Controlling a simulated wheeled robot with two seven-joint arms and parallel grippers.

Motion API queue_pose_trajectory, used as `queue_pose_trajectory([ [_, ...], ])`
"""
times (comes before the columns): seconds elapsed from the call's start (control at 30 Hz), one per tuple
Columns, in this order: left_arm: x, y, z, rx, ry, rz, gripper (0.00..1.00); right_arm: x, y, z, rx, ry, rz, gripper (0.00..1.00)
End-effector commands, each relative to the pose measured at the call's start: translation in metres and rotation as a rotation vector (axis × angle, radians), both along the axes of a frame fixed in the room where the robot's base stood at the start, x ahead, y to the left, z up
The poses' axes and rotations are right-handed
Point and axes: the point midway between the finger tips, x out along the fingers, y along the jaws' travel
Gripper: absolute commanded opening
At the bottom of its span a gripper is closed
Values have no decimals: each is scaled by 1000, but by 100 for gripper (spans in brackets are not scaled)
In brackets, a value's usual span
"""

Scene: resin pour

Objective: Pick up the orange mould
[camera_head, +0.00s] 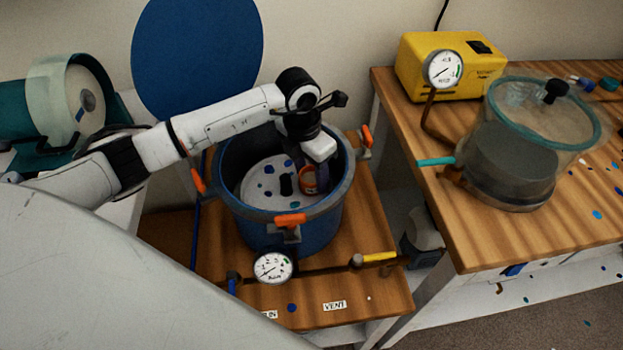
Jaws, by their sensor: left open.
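The orange mould (308,181) stands on the white, spattered plate (262,176) inside the blue pressure pot (262,228). A small black object (286,186) stands just left of it on the same plate. My left gripper (304,178) reaches down into the pot from above and is open, with its fingers close to the mould. The gripper body hides part of the mould, and I cannot tell whether the fingers touch it. My right gripper is not in view.
The pot has orange-handled clamps (290,220) around its rim and a gauge (273,267) in front. The blue round lid (197,60) stands behind. A yellow pump (449,68) and a clear chamber (512,160) occupy the right bench.

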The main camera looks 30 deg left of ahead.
Motion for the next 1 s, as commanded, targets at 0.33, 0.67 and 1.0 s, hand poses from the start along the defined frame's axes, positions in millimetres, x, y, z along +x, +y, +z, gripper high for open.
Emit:
queue_pose_trajectory([
  [0.33, 1, -1, -11, 0, -1, -2, 49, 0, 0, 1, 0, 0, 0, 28],
  [0.67, 2, -1, -10, -1, -2, -1, 21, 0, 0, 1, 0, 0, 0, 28],
  [1.0, 3, 0, 27, -1, -8, -2, 21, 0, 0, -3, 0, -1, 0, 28],
])
